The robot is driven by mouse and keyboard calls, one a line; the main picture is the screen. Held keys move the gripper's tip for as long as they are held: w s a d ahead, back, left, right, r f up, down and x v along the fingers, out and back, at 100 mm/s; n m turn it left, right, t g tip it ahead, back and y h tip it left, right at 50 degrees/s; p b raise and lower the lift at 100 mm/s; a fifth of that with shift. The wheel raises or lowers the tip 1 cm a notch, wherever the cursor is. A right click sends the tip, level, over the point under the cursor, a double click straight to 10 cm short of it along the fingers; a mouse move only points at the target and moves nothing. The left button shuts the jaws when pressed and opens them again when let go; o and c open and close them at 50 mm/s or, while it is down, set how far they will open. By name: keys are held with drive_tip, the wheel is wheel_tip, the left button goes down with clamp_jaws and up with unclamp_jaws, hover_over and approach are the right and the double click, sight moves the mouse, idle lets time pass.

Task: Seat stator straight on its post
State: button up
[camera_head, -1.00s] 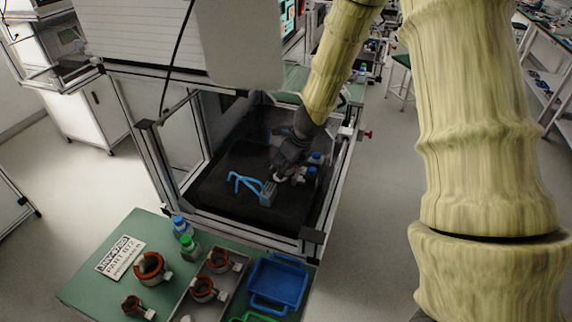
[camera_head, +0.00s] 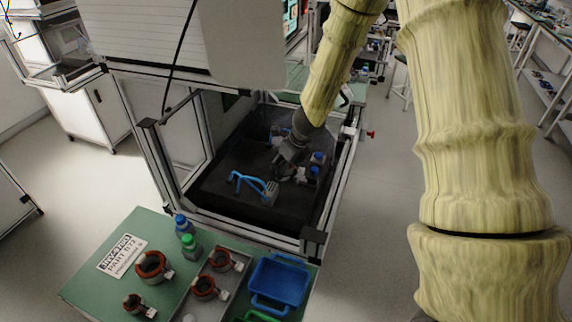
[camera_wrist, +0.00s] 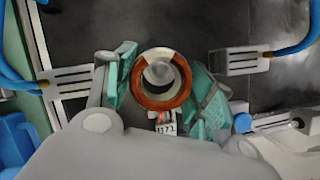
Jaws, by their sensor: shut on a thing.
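The stator, a copper-red ring with white segments (camera_wrist: 150,101), sits between the two teal finger pads of my gripper (camera_wrist: 163,88) in the wrist view. My gripper is shut on it from both sides. A grey round post top (camera_wrist: 159,72) shows inside the ring's opening, slightly above its middle in the picture. How far the ring is down over the post cannot be told. A small labelled tab (camera_wrist: 166,125) hangs below the ring. In the head view my gripper (camera_head: 287,172) is low inside the dark test enclosure, and the stator there is hidden.
A grey block with a blue cable (camera_head: 270,192) stands left of my gripper, and blue-capped parts (camera_head: 315,165) stand right. The frame's metal posts (camera_head: 165,175) enclose the space. A green table (camera_head: 75,292) in front holds more stators (camera_head: 151,266) and a blue bin (camera_head: 278,282).

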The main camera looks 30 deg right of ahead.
drive_tip(key=shift+w+a+f, duration=0.1)
drive_tip(key=shift+w+f, duration=0.5)
drive_tip(key=shift+w, duration=0.05)
drive_tip(key=shift+f+b, duration=0.3)
drive_tip(key=shift+f, duration=0.15)
idle(0.6)
drive_tip(key=o, duration=1.4)
drive_tip(key=shift+s, duration=0.1)
drive_tip(key=shift+v, duration=6)
